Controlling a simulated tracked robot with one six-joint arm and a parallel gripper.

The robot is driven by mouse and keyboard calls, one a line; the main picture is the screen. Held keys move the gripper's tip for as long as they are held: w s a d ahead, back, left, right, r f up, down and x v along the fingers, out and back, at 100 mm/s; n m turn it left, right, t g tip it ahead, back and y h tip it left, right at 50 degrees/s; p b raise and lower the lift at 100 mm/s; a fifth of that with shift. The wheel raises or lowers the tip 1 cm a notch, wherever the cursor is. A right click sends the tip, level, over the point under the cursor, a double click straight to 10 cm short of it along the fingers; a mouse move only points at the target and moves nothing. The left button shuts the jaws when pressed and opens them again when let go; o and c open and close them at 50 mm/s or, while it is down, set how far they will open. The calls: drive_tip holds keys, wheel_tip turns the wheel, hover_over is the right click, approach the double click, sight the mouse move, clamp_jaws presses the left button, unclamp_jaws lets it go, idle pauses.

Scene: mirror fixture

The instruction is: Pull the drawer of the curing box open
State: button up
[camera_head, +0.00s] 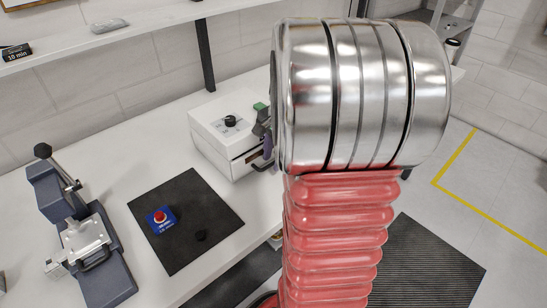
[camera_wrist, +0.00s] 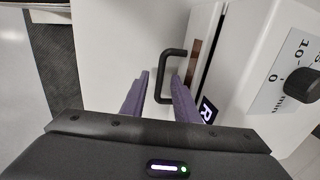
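The curing box (camera_head: 222,133) is a white box with a black knob on top, standing on the white bench. It also fills the right of the wrist view (camera_wrist: 262,125), with a dial marked in minutes. Its black bar handle (camera_wrist: 165,70) sticks out from the drawer front (camera_wrist: 203,28); a dark seam runs behind that front. The drawer looks shut or nearly so. My gripper (camera_wrist: 161,76) is open, its two purple fingers on either side of the handle bar, with small gaps visible. In the head view my gripper (camera_head: 266,143) is partly hidden behind my arm.
A black mat (camera_head: 185,195) with a red button on a blue base (camera_head: 161,219) lies left of the box. A dark press with a lever (camera_head: 85,240) stands further left. A shelf (camera_head: 120,32) runs above the bench. Open floor lies right of the bench.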

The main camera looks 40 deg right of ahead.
drive_tip(key=shift+f, duration=0.1)
drive_tip(key=shift+c, duration=0.5)
clamp_jaws()
